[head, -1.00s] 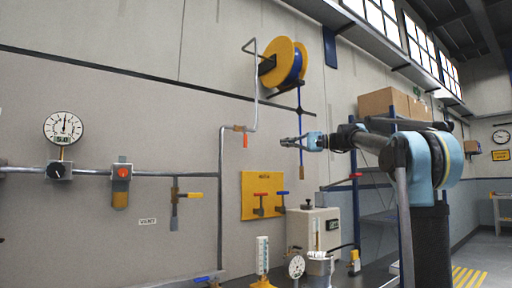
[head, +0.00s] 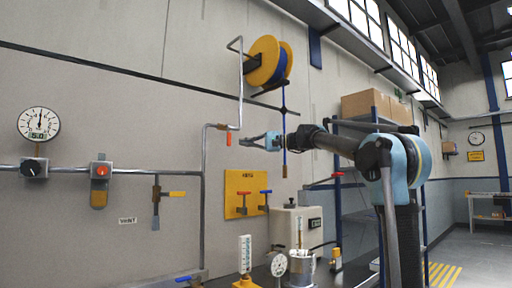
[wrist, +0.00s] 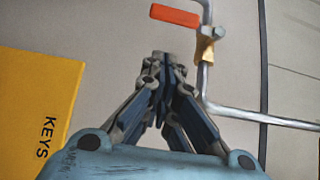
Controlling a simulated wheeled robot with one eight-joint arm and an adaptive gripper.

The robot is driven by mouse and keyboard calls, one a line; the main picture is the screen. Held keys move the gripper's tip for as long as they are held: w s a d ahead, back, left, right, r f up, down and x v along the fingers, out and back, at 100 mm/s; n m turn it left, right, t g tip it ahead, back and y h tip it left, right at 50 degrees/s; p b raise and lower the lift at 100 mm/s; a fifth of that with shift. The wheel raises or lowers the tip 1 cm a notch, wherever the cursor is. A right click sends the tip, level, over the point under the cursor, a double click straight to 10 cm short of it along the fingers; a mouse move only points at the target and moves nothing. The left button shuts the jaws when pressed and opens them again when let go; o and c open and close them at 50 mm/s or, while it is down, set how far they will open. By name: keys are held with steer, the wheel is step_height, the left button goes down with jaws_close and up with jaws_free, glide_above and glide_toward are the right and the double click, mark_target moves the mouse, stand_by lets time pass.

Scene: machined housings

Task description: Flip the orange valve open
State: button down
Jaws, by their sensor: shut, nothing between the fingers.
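The orange valve handle (head: 229,138) hangs down from a brass valve body (head: 222,127) on the grey wall pipe. In the wrist view the orange handle (wrist: 175,15) is at the top, sticking out left of the brass body (wrist: 205,48). My gripper (head: 241,142) is shut and empty, just right of the handle in the head view, with a small gap in the picture. In the wrist view the closed fingertips (wrist: 165,58) are below the handle and do not appear to touch it.
A yellow KEYS board (head: 245,194) with red and blue handles is on the wall below. A yellow hose reel (head: 264,62) is above. The bent pipe (wrist: 255,116) runs close right of my fingers. Gauges and a grey box (head: 298,222) stand lower down.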

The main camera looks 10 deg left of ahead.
mark_target(228, 135)
steer(key=s+a, duration=0.2)
steer(key=shift+s, duration=0.3)
